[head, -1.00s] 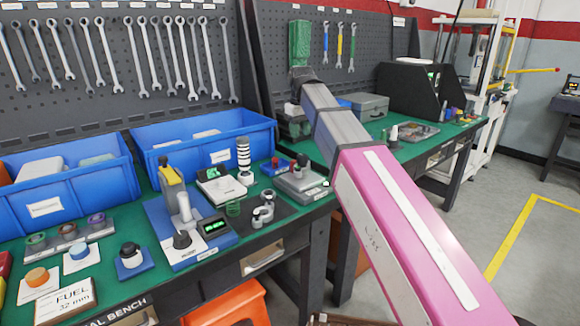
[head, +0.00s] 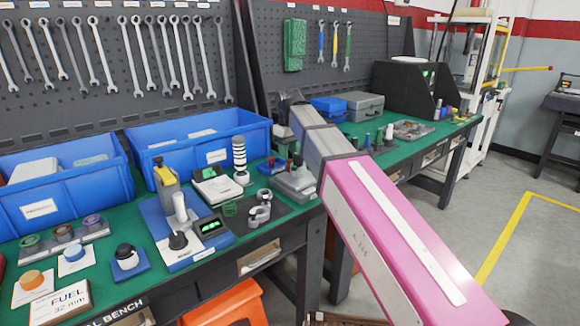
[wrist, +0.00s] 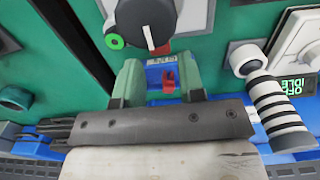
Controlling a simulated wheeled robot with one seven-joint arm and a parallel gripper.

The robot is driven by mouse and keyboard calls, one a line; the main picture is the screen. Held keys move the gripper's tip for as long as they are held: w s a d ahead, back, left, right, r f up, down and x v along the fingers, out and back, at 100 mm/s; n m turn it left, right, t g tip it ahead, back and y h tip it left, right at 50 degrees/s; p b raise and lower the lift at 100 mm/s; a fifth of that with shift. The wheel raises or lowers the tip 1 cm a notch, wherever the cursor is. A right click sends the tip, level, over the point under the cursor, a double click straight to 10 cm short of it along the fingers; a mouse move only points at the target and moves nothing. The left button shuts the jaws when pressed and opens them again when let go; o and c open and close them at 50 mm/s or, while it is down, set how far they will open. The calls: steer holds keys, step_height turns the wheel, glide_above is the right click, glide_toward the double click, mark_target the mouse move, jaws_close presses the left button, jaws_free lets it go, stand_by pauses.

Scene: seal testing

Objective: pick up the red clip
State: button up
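The red clip (wrist: 168,80) shows in the wrist view, small and upright-looking, with blue surface around it and a small label just above it. My gripper (wrist: 160,84) is open, with its two pale green fingers spread to the left and right of the clip. A gap shows between the clip and each finger; whether the fingertips are down at its height I cannot tell. In the head view, a small blue tray (head: 271,166) on the bench has a bit of red in it.
A dark round knob (wrist: 145,20) on a grey body lies just beyond the fingers. A black-and-white striped cylinder (wrist: 275,115) stands at the right of the wrist view, also in the head view (head: 240,160). Blue bins (head: 205,143) and a grey device (head: 294,182) crowd the bench.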

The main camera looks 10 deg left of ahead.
step_height(320, 180, down, 3)
steer(key=shift+s+f, duration=0.1)
jaws_close()
stand_by(0.3)
